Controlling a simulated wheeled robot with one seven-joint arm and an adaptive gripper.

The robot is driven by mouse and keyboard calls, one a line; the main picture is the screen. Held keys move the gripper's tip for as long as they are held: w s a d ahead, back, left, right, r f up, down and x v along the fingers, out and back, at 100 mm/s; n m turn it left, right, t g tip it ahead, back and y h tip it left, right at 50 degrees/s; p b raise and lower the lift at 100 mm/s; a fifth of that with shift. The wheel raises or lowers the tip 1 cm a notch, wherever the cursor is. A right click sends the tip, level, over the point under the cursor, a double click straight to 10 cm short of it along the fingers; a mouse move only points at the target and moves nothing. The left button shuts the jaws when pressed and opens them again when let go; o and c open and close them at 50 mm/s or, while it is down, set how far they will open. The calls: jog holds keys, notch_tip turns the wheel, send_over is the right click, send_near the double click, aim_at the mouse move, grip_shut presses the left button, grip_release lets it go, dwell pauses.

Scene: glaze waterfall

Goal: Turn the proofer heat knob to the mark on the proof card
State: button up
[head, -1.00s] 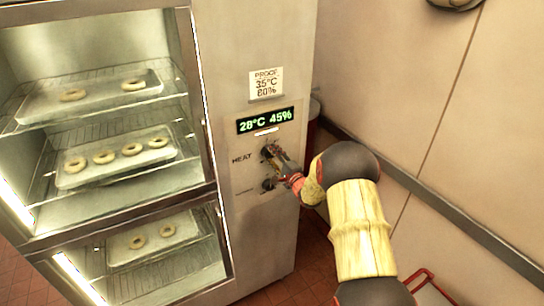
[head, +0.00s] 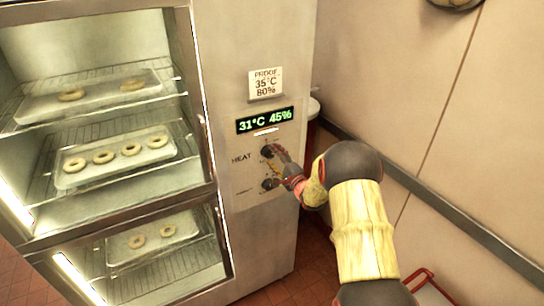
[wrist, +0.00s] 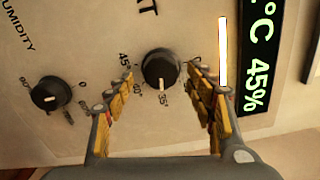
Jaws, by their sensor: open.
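The proofer's black heat knob (head: 267,151) is on the control panel beside the HEAT label. In the wrist view the heat knob (wrist: 158,68) has its white pointer line at the 35° mark. The proof card (head: 265,84) reads PROOF 35°C 80%. The green display (head: 265,121) reads 31°C 45%. My gripper (head: 279,167) is open in front of the panel. In the wrist view its fingers (wrist: 160,82) are spread to either side of the heat knob, with gaps between them and it.
The black humidity knob (wrist: 48,95) sits close to the heat knob, left in the wrist view and below it in the head view. The glass-fronted proofer (head: 205,120) holds trays of dough rings. A wall with a rail (head: 440,215) stands to the right.

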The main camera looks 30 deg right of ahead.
jog(key=s, duration=1)
jog(key=shift+s+d, duration=0.2)
jog(key=shift+s, duration=0.15)
